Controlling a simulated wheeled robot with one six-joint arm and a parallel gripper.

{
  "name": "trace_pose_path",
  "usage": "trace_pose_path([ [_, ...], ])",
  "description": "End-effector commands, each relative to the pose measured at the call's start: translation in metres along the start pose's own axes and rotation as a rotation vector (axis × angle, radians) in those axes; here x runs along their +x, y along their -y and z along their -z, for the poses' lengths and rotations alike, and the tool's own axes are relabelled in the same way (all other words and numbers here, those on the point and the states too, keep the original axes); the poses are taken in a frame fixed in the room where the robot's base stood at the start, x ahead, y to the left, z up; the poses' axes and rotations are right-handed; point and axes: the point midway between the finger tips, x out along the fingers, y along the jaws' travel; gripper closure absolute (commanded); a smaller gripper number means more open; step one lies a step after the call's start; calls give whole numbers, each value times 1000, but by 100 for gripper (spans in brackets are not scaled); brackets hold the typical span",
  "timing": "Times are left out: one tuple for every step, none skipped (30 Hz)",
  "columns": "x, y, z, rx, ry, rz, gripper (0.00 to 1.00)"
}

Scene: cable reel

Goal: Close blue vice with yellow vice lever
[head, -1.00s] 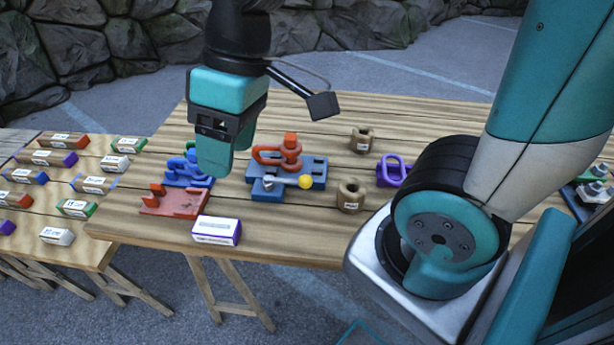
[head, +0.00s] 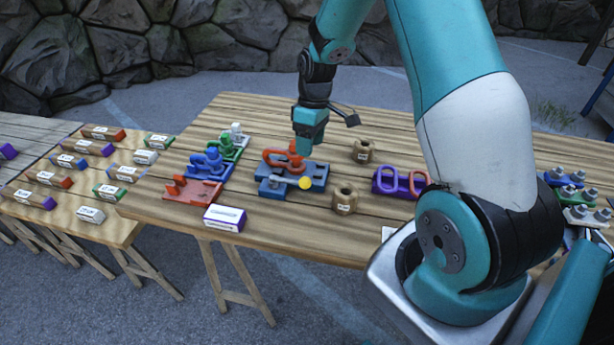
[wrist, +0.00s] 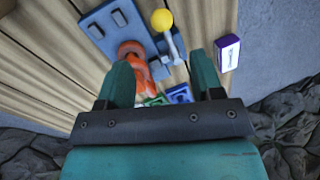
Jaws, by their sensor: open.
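The blue vice (head: 316,172) sits mid-table with an orange shackle-like part (head: 276,156) on it. The vice lever, a grey rod with a yellow ball (head: 305,183), lies along the near side. In the wrist view the blue vice (wrist: 135,30) is at the top, with the yellow ball (wrist: 162,20) upper centre. My gripper (head: 303,150) is above the vice, near the upright orange end. In the wrist view my gripper (wrist: 161,66) is open, fingers wide apart. The orange part (wrist: 132,58) shows beside the left finger. I cannot tell whether they touch.
Red (head: 192,190), blue (head: 213,164) and green (head: 228,148) fixtures stand left of the vice. A white-and-purple box (head: 225,218) lies at the front edge. Two tan cylinders (head: 345,198) (head: 363,150) and a purple fixture (head: 400,182) stand to the right.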

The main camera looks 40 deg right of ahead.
Motion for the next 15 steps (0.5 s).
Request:
trace_pose_path([
  [11,2,0,-1,5,5,40],
  [18,2,0,-1,4,5,40],
  [27,2,0,-2,4,4,40],
  [34,2,0,-2,4,5,40],
  [41,2,0,-2,4,5,40],
  [50,3,1,-2,4,4,40],
  [56,3,1,-3,4,4,40],
  [62,3,1,-3,4,4,40],
  [70,3,2,-4,3,3,40],
  [76,3,1,-4,4,4,40],
  [81,3,2,-5,3,2,40],
  [87,4,2,-5,3,3,40],
  [91,3,2,-5,2,2,40],
  [95,3,2,-5,2,2,40],
  [99,3,2,-5,2,1,40],
])
